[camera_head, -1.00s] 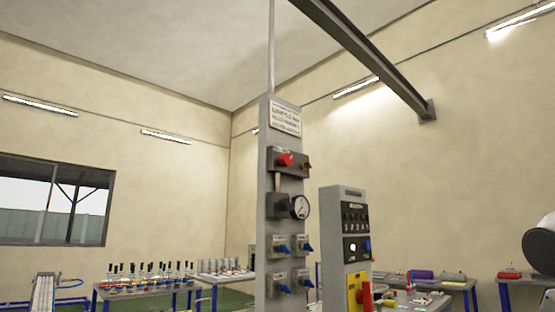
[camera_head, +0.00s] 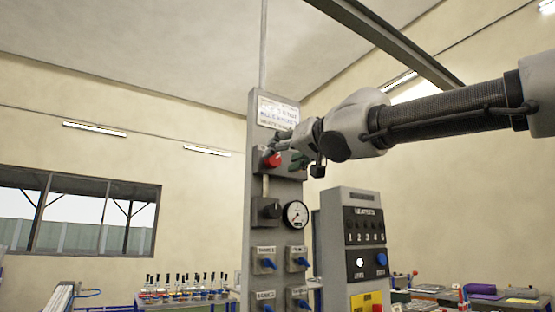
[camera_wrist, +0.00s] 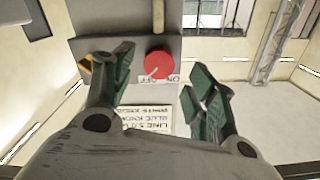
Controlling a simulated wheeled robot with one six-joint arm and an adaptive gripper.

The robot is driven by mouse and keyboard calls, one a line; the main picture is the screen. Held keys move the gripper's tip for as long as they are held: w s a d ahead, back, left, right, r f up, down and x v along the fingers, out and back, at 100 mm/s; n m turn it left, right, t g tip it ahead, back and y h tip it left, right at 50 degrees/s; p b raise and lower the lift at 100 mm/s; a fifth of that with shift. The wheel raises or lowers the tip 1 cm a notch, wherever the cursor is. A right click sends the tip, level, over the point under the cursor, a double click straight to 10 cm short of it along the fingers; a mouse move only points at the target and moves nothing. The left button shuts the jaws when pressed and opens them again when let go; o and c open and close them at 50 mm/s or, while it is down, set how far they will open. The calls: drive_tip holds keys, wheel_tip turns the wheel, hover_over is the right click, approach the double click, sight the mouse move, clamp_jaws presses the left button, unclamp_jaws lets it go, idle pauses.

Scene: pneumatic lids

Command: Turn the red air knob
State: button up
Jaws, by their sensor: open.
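The red air knob (camera_head: 272,160) sits on a dark block near the top of the grey upright panel (camera_head: 258,215), below a white label. In the wrist view the round red knob (camera_wrist: 158,65) lies between and just beyond my fingertips, with "ON OFF" lettering beside it. My gripper (camera_wrist: 160,78) is open, its green-padded fingers on either side of the knob with a gap to each. In the head view my gripper (camera_head: 288,150) reaches in from the right and covers part of the block. I cannot tell whether any finger touches the knob.
Below the knob are a black regulator knob (camera_head: 265,211), a pressure gauge (camera_head: 295,214) and several blue valve handles (camera_head: 268,263). A grey control box (camera_head: 352,230) stands to the right. A table with several small fittings (camera_head: 185,288) is at the lower left.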

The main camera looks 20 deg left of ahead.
sight(275, 160)
drive_tip(key=shift+x, duration=1.85)
drive_tip(key=shift+d, duration=0.1)
drive_tip(key=shift+c, duration=0.4)
drive_tip(key=c, duration=0.9)
drive_tip(key=shift+c, duration=0.2)
